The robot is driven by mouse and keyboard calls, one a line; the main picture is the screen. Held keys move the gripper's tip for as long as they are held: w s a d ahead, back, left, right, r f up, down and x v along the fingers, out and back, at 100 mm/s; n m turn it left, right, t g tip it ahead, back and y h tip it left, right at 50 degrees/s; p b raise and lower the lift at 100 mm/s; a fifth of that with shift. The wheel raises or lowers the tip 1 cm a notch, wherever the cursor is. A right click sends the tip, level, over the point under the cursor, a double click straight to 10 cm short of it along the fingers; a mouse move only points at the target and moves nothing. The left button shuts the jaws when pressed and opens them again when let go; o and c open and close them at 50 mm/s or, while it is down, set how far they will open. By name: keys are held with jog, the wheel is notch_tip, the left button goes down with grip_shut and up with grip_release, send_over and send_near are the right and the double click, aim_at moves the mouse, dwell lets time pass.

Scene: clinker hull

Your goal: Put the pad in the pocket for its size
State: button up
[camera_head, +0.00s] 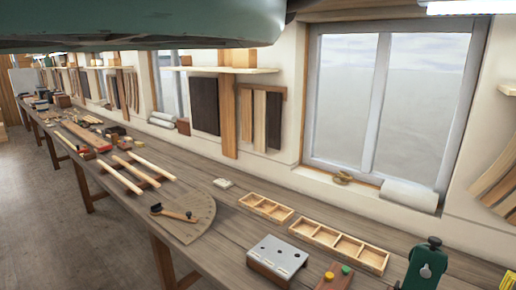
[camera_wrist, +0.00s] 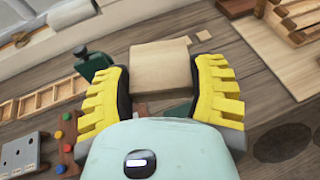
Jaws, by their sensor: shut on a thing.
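A pale tan, square-faced block (camera_wrist: 158,62), which looks like the pad, is between the yellow fingers of my gripper (camera_wrist: 161,78) in the wrist view. My gripper is shut on it, one finger on each side, and its lower edge is partly hidden. Two shallow wooden trays with pockets stand on the bench in the head view: a smaller one (camera_head: 252,208) and a longer one (camera_head: 310,242) to its right. In the wrist view a tray (camera_wrist: 47,110) lies left of my gripper. The trays' pockets look empty. My gripper is not in the head view.
A grey metal-topped block with holes (camera_head: 275,252) stands in front of the trays. A wooden piece with coloured knobs (camera_head: 330,281) and a green tool (camera_head: 425,265) are near them. In the wrist view, wooden pieces (camera_wrist: 290,20) lie at the upper right.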

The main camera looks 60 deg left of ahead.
notch_tip(320, 180, up, 19)
jog(key=p, duration=1.7)
